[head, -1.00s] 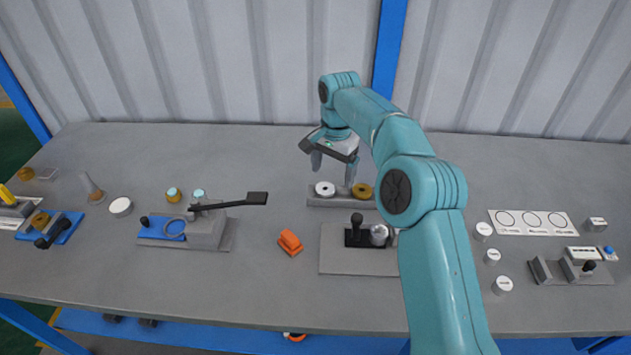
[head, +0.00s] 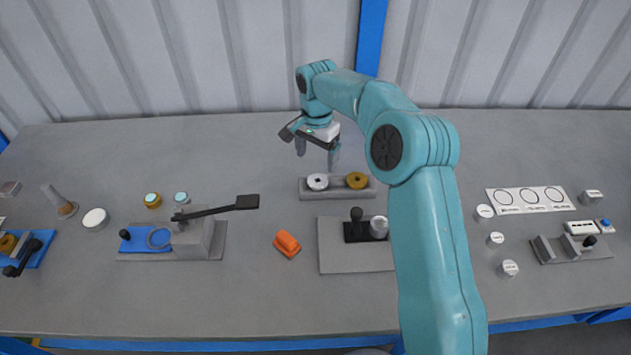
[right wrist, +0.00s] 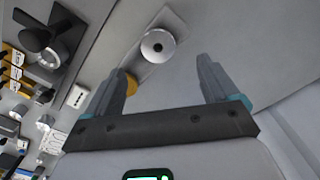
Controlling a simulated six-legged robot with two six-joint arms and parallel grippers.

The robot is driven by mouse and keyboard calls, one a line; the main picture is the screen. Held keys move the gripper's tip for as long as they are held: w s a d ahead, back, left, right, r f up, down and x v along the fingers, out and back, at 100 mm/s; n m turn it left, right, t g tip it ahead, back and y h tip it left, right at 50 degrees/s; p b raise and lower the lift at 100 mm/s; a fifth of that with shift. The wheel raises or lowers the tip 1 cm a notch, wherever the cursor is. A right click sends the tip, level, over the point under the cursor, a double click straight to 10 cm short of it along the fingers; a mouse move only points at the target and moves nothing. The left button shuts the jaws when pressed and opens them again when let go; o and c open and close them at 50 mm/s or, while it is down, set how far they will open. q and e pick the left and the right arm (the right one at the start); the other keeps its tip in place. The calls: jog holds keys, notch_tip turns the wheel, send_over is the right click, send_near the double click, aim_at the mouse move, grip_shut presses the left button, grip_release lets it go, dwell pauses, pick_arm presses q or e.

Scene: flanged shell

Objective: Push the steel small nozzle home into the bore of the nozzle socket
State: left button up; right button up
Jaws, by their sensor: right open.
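The steel small nozzle (head: 317,182), a pale ring-topped disc, sits at the left end of a grey block (head: 338,194). It also shows in the right wrist view (right wrist: 158,45). My right gripper (head: 317,161) is open and empty, above and slightly behind the steel nozzle. In the right wrist view the gripper (right wrist: 164,66) has its fingers spread, with the nozzle beyond the gap between them. A silver round part (head: 379,228) in a black fixture stands on a grey plate; it may be the nozzle socket, but I cannot make out its bore. My left gripper is out of view.
A brass ring (head: 357,181) sits on the block beside the steel nozzle. A black knob (head: 356,214) stands upright on the fixture. An orange piece (head: 287,243) lies to the left. A fixture with a black lever (head: 217,209) stands farther left. The table behind the block is clear.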

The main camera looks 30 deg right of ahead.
aim_at(318, 180)
jog(key=shift+s+d+f, duration=0.1)
jog(key=shift+d+f, duration=0.05)
jog(key=shift+f, duration=0.7)
jog(key=shift+s+f, duration=0.1)
jog(key=shift+f, duration=0.2)
jog(key=shift+s+f, duration=0.1)
jog(key=shift+f, duration=0.1)
jog(key=shift+f+p, duration=0.35)
jog(key=shift+p, duration=0.05)
jog(key=f, duration=0.2)
jog(key=f+p, duration=0.1)
jog(key=f, duration=0.1)
jog(key=shift+w+d, duration=0.15)
jog(key=shift+w, duration=0.05)
jog(key=shift+f, duration=0.25)
jog(key=c, duration=1.3)
jog(key=shift+c, duration=0.2)
